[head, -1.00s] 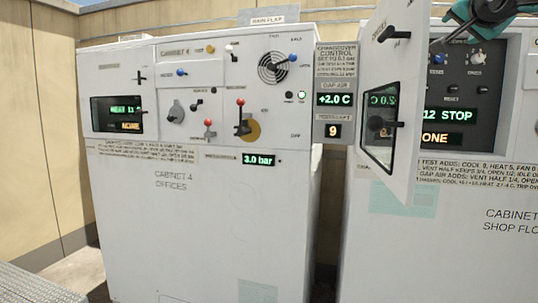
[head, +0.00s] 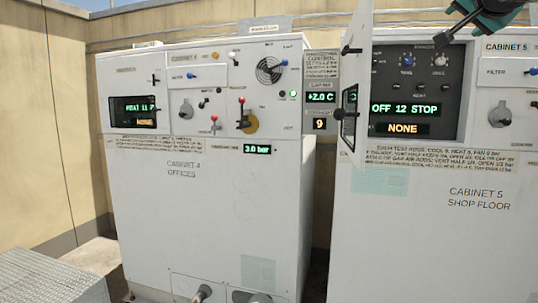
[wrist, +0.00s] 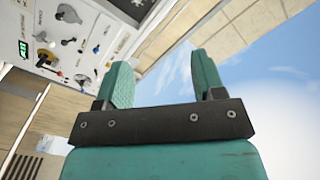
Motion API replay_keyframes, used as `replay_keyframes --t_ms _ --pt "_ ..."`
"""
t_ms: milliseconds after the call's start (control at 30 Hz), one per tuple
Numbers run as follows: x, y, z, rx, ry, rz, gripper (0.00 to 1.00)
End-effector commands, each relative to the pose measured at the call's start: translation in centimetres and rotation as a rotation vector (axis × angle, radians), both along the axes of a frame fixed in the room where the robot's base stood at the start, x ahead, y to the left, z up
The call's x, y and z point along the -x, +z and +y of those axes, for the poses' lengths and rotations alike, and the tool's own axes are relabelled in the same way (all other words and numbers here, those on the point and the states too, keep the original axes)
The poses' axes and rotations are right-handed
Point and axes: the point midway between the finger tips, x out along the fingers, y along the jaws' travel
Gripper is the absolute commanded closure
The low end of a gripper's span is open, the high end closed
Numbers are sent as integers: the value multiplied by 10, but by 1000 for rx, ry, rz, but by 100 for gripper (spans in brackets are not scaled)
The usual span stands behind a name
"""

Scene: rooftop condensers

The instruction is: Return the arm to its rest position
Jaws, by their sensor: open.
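My gripper (wrist: 160,82) shows in the wrist view with its two teal fingers apart and nothing between them. It points up toward the sky and the wall's top edge, clear of the cabinets. In the head view only a dark and teal part of my arm shows at the top right corner, in front of the upper part of cabinet 5 (head: 440,215). Cabinet 4 (head: 205,215) stands to the left. In the wrist view a cabinet panel (wrist: 75,25) with knobs and a green display lies at the upper left, tilted.
Cabinet 5's small door (head: 360,95) stands open, sticking out toward me. Its display reads OFF 12 STOP and NONE. A gap-air panel (head: 321,90) reading +2.0 C and 9 sits between the cabinets. A grey grating (head: 55,285) lies at the lower left. Tan walls (head: 40,130) stand behind.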

Motion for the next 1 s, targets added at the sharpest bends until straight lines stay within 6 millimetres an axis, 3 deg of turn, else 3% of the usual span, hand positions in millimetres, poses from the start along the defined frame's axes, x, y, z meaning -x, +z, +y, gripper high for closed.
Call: replay_keyframes --t_ms 300,567,767,833,1000 --pt "-3 -32 26 34 72 102 37" --pt "1 -82 62 86 178 248 37" --pt "16 -142 104 155 319 417 37" --pt "29 -172 124 189 392 495 37" --pt "83 -257 180 300 630 721 37"
